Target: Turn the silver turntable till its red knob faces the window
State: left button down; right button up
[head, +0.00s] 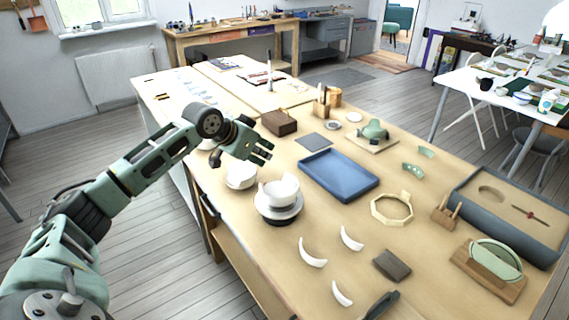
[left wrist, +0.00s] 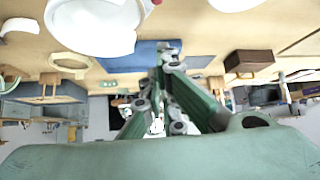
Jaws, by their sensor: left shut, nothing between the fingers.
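The silver turntable (head: 279,212) is a pale round disc on a dark base near the left edge of the worktable, with a broken white bowl (head: 280,193) on it. I cannot make out its red knob in the head view. My left gripper (head: 262,152) is above the table, beyond the turntable and apart from it, its fingers shut and empty. In the left wrist view the gripper fingers (left wrist: 168,58) show mid-frame, with a large white bowl (left wrist: 92,25) at upper left. A small reddish spot beside that bowl is too cut off to identify. The window (head: 100,8) is at upper left.
A second white bowl (head: 240,176) stands just left of the turntable. A blue tray (head: 338,176) lies to its right, and a dark wooden box (head: 279,123) stands beyond my gripper. White shards (head: 312,252) lie in front.

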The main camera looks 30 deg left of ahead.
pick_arm(q)
notch_tip(320, 180, down, 8)
jog(key=w+p, duration=0.2)
jog(key=shift+w+d+p, duration=0.35)
jog(key=shift+w+p, duration=0.05)
pick_arm(e)
jog(key=s+r, duration=0.2)
jog(key=r, duration=0.1)
jog(key=shift+s+a, duration=0.15)
jog(key=shift+s, duration=0.15)
pick_arm(q)
jog(key=shift+r, duration=0.1)
pick_arm(e)
jog(key=shift+r, duration=0.1)
